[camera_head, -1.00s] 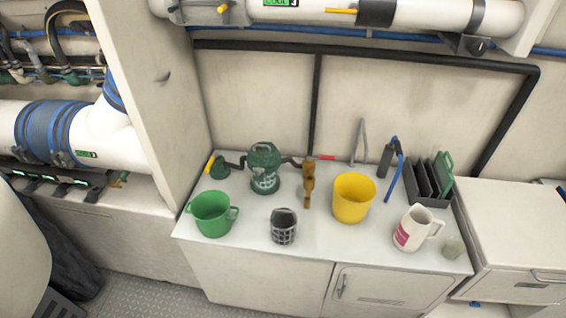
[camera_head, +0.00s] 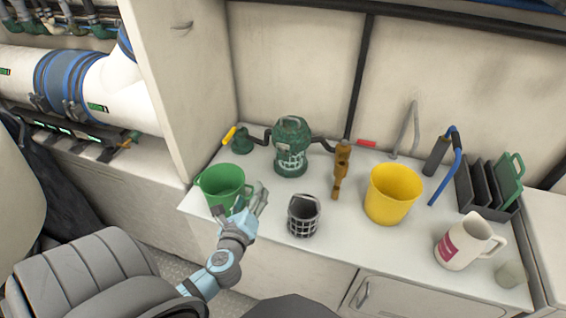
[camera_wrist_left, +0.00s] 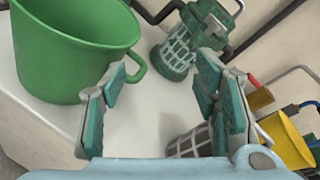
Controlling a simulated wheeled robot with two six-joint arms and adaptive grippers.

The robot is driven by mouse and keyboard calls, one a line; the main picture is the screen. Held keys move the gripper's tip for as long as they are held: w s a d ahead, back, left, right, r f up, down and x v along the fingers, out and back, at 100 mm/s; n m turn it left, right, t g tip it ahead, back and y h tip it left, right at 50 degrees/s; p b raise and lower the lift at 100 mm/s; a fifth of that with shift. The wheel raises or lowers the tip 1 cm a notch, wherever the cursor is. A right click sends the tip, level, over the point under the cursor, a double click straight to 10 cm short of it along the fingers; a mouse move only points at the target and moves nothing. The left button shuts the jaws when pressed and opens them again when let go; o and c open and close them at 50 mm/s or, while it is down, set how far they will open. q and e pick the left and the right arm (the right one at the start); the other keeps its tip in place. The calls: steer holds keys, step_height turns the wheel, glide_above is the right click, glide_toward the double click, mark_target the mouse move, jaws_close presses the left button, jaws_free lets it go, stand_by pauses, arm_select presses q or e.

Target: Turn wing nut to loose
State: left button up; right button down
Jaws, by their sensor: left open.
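The green strainer housing (camera_head: 291,158) stands near the back wall of the white counter, joined to dark pipes on both sides. It shows at the top of the left wrist view (camera_wrist_left: 176,55), its lid partly cut off. The wing nut is too small to make out surely on the lid. My left gripper (camera_head: 256,203) is open and empty, in front of the strainer and close to the green mug's right side. In the left wrist view its fingers (camera_wrist_left: 163,92) are spread apart, with the strainer beyond them. My right gripper is not in view.
The green mug (camera_head: 222,184) is left of my gripper; the dark mesh basket (camera_head: 303,217) is right of it. Farther right are a brown valve (camera_head: 341,165), yellow bucket (camera_head: 389,195) and white jug (camera_head: 462,243). Bare counter lies between basket and strainer.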

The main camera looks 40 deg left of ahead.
mark_target(282, 145)
arm_select(q)
steer(key=w+d+r+m+t+h, duration=0.25)
steer(key=w+r+m, duration=0.25)
steer(key=m, duration=0.5)
steer(key=shift+t+y, duration=0.25)
steer(key=shift+t, duration=0.2)
steer(key=x, duration=0.8)
steer(key=a+b+x, duration=0.1)
steer(key=x, duration=0.4)
steer(key=shift+s+f, duration=0.1)
steer(key=shift+f, duration=0.1)
